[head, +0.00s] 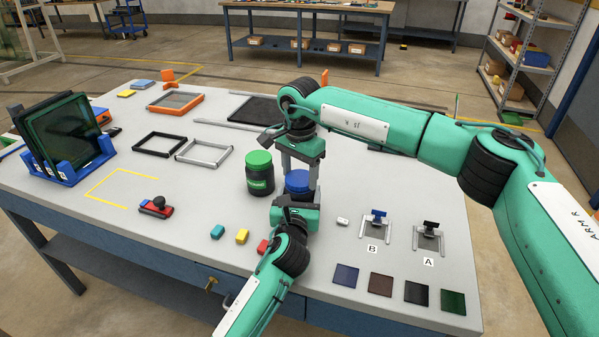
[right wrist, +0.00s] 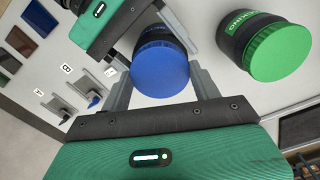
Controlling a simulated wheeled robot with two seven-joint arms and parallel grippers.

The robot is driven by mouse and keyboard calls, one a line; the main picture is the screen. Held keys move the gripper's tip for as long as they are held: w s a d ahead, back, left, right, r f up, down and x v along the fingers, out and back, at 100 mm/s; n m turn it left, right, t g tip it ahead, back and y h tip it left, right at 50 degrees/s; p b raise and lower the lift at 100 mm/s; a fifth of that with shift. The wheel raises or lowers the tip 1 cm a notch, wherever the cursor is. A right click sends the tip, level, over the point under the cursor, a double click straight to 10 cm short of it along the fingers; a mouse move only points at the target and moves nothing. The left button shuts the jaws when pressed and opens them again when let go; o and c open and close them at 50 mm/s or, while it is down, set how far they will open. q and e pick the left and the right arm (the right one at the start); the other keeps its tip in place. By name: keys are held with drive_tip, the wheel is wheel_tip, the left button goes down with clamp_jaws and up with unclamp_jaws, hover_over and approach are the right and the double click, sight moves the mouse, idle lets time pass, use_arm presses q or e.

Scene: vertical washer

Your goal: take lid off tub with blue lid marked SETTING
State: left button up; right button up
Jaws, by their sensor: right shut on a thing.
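The tub with the blue lid (head: 297,181) stands on the table, mostly hidden behind my grippers. Its blue lid fills the middle of the right wrist view (right wrist: 160,68). Its label is not readable. My right gripper (head: 299,177) reaches down from above, its fingers on either side of the lid and shut on it. The lid still appears seated on the tub. My left gripper (head: 294,205) is at the tub's near side, low by its body, and also shows in the right wrist view (right wrist: 145,45). Whether its jaws grip the tub is hidden.
A black tub with a green lid (head: 259,174) stands close left of the blue-lidded tub. Stands marked B (head: 375,226) and A (head: 428,238) are to the right, with several colored squares nearer the front edge.

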sight(300, 177)
drive_tip(key=n, duration=0.4)
drive_tip(key=shift+n, duration=0.4)
drive_tip(key=n, duration=0.3)
drive_tip(key=shift+n, duration=0.4)
drive_tip(key=shift+r, duration=0.2)
drive_tip(key=shift+r, duration=0.9)
drive_tip(key=shift+r, duration=0.1)
drive_tip(key=shift+r, duration=1.95)
use_arm(q)
drive_tip(key=o, duration=1.9)
drive_tip(key=shift+o, duration=0.2)
